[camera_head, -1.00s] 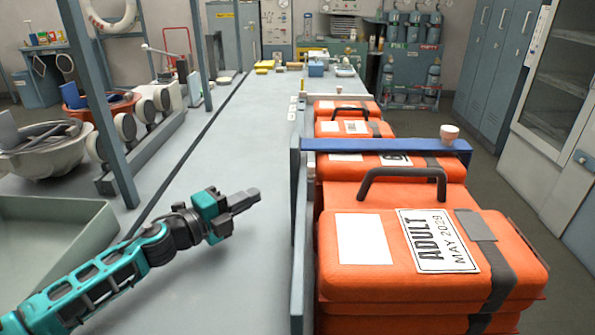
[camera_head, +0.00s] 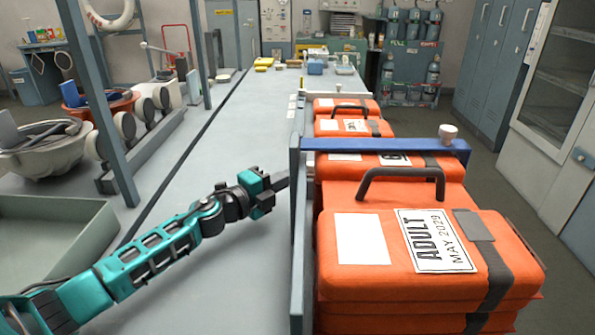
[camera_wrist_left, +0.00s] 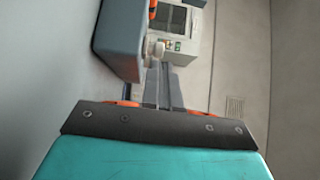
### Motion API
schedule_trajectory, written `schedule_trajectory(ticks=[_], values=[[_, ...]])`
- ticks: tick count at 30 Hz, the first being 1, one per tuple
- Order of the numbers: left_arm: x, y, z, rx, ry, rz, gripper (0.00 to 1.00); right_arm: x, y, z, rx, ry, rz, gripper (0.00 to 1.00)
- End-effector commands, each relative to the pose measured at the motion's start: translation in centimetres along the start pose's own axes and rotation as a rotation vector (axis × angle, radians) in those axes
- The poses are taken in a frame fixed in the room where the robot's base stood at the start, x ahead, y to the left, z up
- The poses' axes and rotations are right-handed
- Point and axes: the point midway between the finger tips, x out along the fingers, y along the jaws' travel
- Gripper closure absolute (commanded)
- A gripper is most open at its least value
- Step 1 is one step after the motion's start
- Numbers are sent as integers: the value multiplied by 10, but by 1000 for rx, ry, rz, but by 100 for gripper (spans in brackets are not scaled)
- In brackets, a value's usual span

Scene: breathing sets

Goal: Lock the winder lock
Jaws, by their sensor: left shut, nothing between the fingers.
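No part is clearly marked as the winder lock, and I cannot tell which one it is. A blue bar (camera_head: 380,146) lies across the orange cases, with a pale knob (camera_head: 447,131) standing near its right end. My left gripper (camera_head: 283,181) is shut and empty over the grey bench, with its tips just left of the upright panel at the bar's left end. I cannot tell whether they touch it. In the left wrist view the closed fingers (camera_wrist_left: 164,88) point towards a grey box with a small cream knob (camera_wrist_left: 154,48). My right gripper is out of view.
Several orange cases (camera_head: 375,285) stand in a row right of the bench. A grey tray (camera_head: 60,228) lies at left. The middle of the bench (camera_head: 232,130) is clear.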

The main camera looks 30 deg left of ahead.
Motion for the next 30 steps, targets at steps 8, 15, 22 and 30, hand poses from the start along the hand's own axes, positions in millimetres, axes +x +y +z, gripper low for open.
schedule_trajectory(ticks=[8,15,22,30], values=[[32,0,0,0,0,-1,100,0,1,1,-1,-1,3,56],[40,0,0,-1,1,0,100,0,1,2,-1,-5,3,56],[40,0,0,-1,1,0,100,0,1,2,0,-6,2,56],[57,2,17,0,-1,-2,100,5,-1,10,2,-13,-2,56]])
